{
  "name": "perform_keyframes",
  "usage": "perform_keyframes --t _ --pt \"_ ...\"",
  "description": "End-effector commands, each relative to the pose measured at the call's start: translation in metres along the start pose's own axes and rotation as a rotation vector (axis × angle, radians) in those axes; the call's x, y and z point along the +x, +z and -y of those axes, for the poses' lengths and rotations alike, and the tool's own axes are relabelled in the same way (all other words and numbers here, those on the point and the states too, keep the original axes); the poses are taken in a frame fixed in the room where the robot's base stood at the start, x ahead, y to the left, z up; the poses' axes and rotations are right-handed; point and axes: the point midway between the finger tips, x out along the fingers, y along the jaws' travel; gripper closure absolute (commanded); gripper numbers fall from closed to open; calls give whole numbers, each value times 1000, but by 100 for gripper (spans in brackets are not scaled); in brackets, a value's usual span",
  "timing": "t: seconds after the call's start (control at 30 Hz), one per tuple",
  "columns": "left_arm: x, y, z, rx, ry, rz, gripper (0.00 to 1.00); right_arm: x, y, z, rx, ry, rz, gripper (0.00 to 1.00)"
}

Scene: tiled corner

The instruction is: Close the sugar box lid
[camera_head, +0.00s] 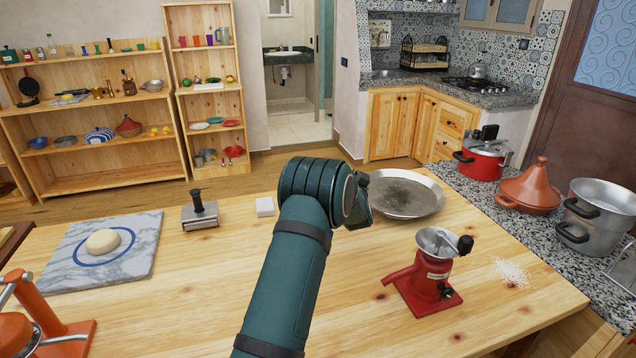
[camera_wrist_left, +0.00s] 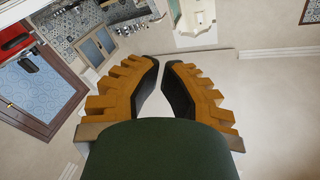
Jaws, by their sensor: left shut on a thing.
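My left gripper (camera_wrist_left: 161,66) shows in the left wrist view with its two fingertips drawn close together. I cannot make out what is between them; a pale wall lies behind. In the head view one of my arms rises from the bottom centre, and its hand end points right over the table, with its fingers hidden. I cannot pick out a sugar box with a lid for certain. A small white block (camera_head: 265,207) sits left of the arm. A metal box-like thing with an upright black handle (camera_head: 200,215) stands further left. My right gripper is not in view.
On the wooden table (camera_head: 390,325) are a marble board (camera_head: 60,265) with dough, a wide metal pan (camera_head: 425,195), a red grinder (camera_head: 430,288), scattered white grains (camera_head: 512,272) and an orange press (camera_head: 60,340). Pots and a tagine (camera_head: 530,190) line the right counter.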

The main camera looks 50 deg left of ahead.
Motion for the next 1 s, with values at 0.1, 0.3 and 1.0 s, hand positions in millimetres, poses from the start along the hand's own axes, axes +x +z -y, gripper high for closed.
perform_keyframes --t 0.1,0.3,1.0 --pt "-17 20 16 -182 -167 -34 100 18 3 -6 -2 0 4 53" --pt "-42 37 43 -368 -371 -102 100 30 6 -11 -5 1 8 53" --pt "24 38 88 -413 -432 -130 100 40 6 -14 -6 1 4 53"
